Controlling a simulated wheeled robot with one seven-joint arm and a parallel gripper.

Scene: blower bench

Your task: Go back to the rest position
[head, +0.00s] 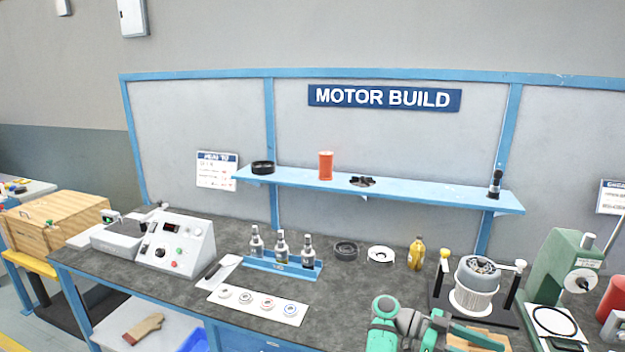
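My arm shows at the bottom of the head view, right of the middle, in grey and green. My gripper (482,338) points to the right at the lower edge, in front of the bench. Its dark fingers are small and partly cut off by the frame, so I cannot tell whether they are open or shut, or whether they hold anything. A light wooden block or board (478,340) lies beside and under the fingers, partly hidden by them.
A motor stator (477,287) in a black fixture and a green press (562,265) stand close to my gripper on the right. The dark bench (340,297) holds a white strip with rings (258,306), a blue bottle rack (283,266), a yellow bottle (416,253) and a control box (175,244).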

